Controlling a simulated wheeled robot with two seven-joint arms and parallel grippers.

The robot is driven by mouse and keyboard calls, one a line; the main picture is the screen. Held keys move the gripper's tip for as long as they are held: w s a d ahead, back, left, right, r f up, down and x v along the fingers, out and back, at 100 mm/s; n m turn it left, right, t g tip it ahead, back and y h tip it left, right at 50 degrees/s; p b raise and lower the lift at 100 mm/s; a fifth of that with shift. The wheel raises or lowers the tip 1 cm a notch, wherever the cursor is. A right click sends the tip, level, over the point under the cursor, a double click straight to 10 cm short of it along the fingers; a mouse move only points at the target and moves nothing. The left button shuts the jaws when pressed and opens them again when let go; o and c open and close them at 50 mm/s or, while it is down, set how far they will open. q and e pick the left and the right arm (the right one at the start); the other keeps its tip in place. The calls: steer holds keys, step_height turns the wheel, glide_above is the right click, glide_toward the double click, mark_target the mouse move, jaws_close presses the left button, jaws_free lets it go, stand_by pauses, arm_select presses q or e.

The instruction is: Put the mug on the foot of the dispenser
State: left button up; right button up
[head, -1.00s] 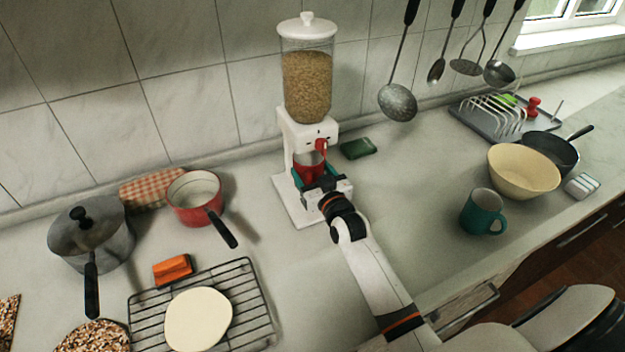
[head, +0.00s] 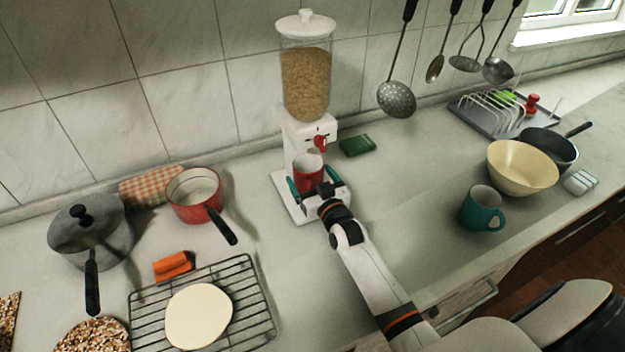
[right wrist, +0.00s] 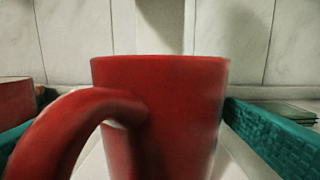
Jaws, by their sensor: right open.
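The red mug (head: 306,172) stands upright, seemingly on the white foot (head: 284,198) of the dispenser (head: 306,85), in front of its column and below the red spout knob (head: 320,143). My right gripper (head: 314,181) is open around the mug, its teal fingers on either side. In the right wrist view the red mug (right wrist: 165,110) fills the middle with its handle towards me at left. A finger shows at each side, the right one apart from or barely beside the mug. The mug's base is hidden. My left gripper is not in view.
A red saucepan (head: 192,193) and a grey lidded pot (head: 88,235) stand at left. A teal mug (head: 482,209) and a cream bowl (head: 522,167) stand at right. A green box (head: 357,146) lies right of the dispenser. The counter between is clear.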

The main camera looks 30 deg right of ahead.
steer(key=shift+r, duration=0.25)
steer(key=s, duration=0.8)
steer(key=s+b, duration=0.1)
steer(key=s, duration=0.3)
steer(key=shift+a, duration=0.35)
